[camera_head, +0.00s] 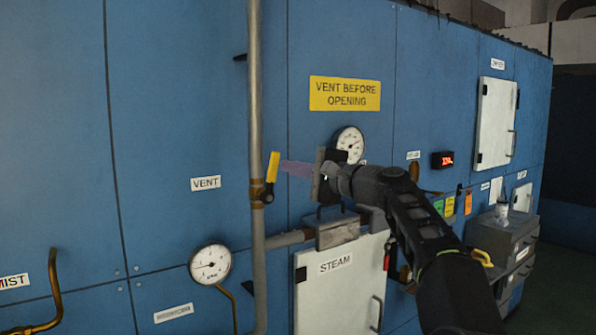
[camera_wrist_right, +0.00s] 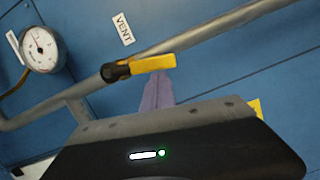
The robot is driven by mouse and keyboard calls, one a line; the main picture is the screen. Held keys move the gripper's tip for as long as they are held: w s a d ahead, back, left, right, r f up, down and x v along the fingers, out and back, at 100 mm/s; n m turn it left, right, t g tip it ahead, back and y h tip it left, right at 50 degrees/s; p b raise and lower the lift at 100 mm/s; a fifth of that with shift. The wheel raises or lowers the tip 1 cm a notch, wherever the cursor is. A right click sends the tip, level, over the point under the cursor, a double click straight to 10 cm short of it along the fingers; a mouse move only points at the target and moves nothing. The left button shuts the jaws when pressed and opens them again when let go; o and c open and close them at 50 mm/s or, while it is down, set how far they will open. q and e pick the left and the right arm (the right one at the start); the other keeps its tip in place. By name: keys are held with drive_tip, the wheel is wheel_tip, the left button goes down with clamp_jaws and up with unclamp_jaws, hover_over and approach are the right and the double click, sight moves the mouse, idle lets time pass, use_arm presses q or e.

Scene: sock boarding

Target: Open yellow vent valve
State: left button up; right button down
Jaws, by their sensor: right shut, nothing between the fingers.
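The yellow vent valve handle (camera_head: 272,167) points up, tilted slightly right, from its brass body (camera_head: 262,195) on the vertical grey pipe. The VENT label (camera_head: 206,183) is to its left. My right gripper (camera_head: 286,166) is shut and empty, its purplish fingers pointing at the handle from the right. In the right wrist view, the fingertips (camera_wrist_right: 159,82) meet the edge of the yellow handle (camera_wrist_right: 153,64) in the picture; I cannot tell whether they touch it. My left gripper is not in view.
The grey pipe (camera_head: 255,90) runs up the blue panel wall, with a branch to the right below the valve. A gauge (camera_head: 210,264) is at lower left, another gauge (camera_head: 349,142) behind my right wrist. A white STEAM door (camera_head: 335,290) is below.

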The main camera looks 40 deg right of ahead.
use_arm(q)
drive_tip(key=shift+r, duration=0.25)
use_arm(e)
drive_tip(key=shift+a+r+n+g, duration=0.25)
drive_tip(key=shift+a+n, duration=0.25)
drive_tip(key=shift+n, duration=0.15)
drive_tip(key=shift+a+r+n+g, duration=0.2)
drive_tip(key=shift+a+n, duration=0.25)
drive_tip(key=shift+n, duration=0.2)
